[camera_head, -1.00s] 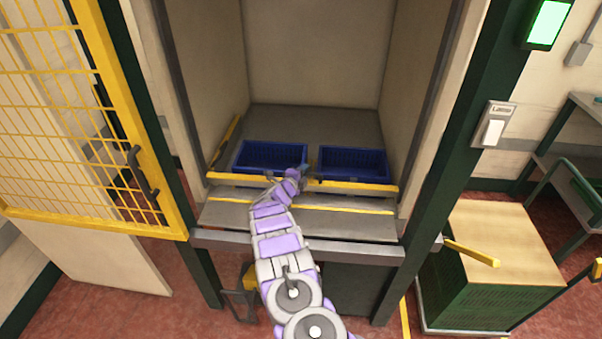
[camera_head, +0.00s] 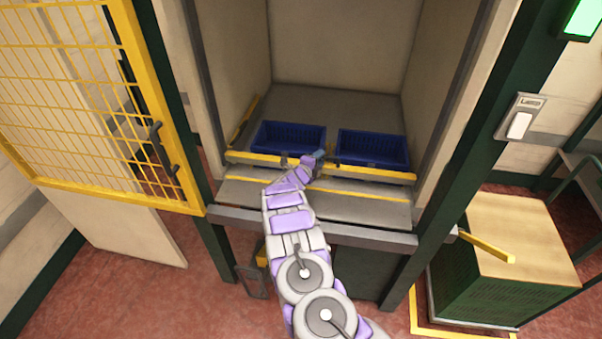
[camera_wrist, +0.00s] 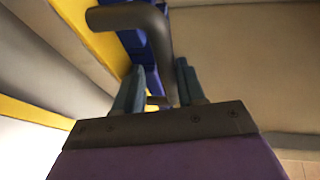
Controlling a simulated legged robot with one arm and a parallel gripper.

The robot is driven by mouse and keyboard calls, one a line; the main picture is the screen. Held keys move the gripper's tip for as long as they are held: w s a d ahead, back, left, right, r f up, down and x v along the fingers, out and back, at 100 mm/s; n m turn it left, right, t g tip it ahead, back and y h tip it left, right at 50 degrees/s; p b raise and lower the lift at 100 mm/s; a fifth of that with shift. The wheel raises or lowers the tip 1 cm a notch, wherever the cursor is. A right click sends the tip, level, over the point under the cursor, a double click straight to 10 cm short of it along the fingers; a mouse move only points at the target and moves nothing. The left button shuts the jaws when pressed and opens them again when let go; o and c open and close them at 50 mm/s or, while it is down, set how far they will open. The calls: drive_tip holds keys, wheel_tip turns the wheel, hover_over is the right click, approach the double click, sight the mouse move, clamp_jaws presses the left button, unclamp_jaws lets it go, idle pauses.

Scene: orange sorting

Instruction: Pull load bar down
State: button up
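The yellow load bar (camera_head: 375,174) spans the cell opening, low in front of the two blue crates. It also shows in the wrist view (camera_wrist: 92,30). A dark bent handle (camera_wrist: 160,35) sticks out from it in the wrist view. My gripper (camera_head: 319,156) is at the middle of the bar. Its two teal fingers (camera_wrist: 160,87) are apart, with the handle's bent end reaching between them. The handle looks close to the right finger; I cannot tell whether it touches. The fingertips are small and partly hidden by my arm in the head view.
Blue crates stand behind the bar, left (camera_head: 290,136) and right (camera_head: 372,147). A grey ledge (camera_head: 250,196) lies in front. An open yellow mesh door (camera_head: 70,90) is at left. A green-sided box (camera_head: 490,280) with a yellow lever (camera_head: 485,246) stands right.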

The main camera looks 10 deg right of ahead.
drive_tip(key=p+v, duration=0.2)
drive_tip(key=v, duration=1.2)
drive_tip(key=shift+s+a, duration=0.15)
drive_tip(key=shift+a, duration=0.2)
drive_tip(key=shift+r, duration=0.1)
